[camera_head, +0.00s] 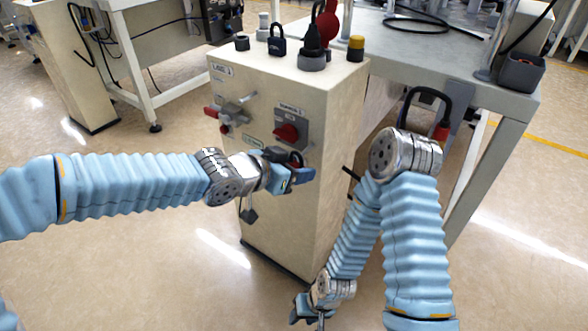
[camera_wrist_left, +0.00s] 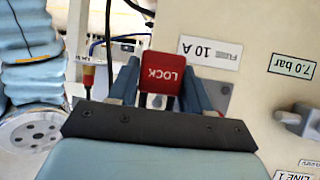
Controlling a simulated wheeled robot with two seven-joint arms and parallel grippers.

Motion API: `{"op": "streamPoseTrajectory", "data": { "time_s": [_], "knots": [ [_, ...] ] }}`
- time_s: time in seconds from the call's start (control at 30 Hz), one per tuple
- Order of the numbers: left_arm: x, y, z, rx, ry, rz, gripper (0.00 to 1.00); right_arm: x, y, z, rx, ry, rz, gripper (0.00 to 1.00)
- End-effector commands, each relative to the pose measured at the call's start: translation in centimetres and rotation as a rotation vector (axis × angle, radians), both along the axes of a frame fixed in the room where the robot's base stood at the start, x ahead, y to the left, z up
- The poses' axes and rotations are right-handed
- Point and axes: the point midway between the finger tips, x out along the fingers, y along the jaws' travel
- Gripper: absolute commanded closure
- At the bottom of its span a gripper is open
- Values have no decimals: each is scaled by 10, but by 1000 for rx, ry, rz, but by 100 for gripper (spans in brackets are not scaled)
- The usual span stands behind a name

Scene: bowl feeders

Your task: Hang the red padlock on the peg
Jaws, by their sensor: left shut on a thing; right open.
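The red padlock (camera_wrist_left: 162,74), with LOCK printed on its face, sits between the two blue-grey fingers of my left gripper (camera_wrist_left: 163,86) in the left wrist view. In the head view my left gripper (camera_head: 298,178) is shut in front of the beige cabinet. A dark loop shows just above it there, and the padlock's red body is mostly hidden. A short grey rod (camera_head: 247,98) sticks out of the cabinet's front, up and left of the gripper. I cannot tell whether it is the peg. My right gripper (camera_head: 312,314) is open and low, near the bottom edge.
The beige cabinet (camera_head: 325,180) carries a red rotary switch (camera_head: 287,132) and a red-ended handle (camera_head: 212,112). On its top stand a dark blue padlock (camera_head: 277,47), a yellow-capped cylinder (camera_head: 355,47) and other small items. A grey table (camera_head: 440,70) stands behind on the right.

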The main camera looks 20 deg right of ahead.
Motion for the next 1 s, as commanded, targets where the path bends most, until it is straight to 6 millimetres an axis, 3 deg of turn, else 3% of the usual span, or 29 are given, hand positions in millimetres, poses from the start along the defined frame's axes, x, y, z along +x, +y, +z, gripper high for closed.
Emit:
{"op": "streamPoseTrajectory", "data": {
  "time_s": [1.0],
  "knots": [
    [13, -16, 0, -1, 0, 0, 88, 0, 0, -1, 0, 0, 0, 57]
  ]
}}
